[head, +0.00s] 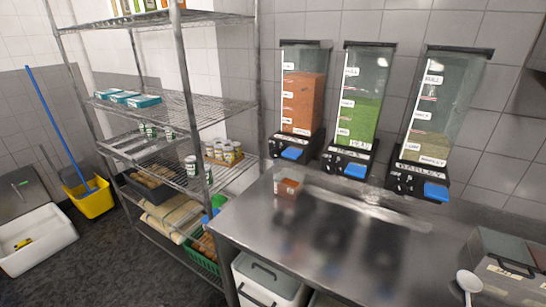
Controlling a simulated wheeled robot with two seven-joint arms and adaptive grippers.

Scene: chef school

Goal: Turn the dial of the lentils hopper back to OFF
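Three clear hoppers hang on the tiled wall above the steel counter. The left one, the lentils hopper (302,102) by its orange-red contents, is filled most of the way up. Its black base (296,147) has a small dial (274,148) at the left and a blue lever (291,154) at the right. The dial is too small to read its setting. A small container with orange-red contents (287,187) stands on the counter below this hopper. Neither of my grippers is in view.
A hopper with green contents (362,115) and a barley hopper (434,115) hang to the right. The steel counter (325,235) is mostly clear in the middle. Grey lidded bins (500,265) and a white ladle (468,283) are at right. A wire shelf (190,105) stands left.

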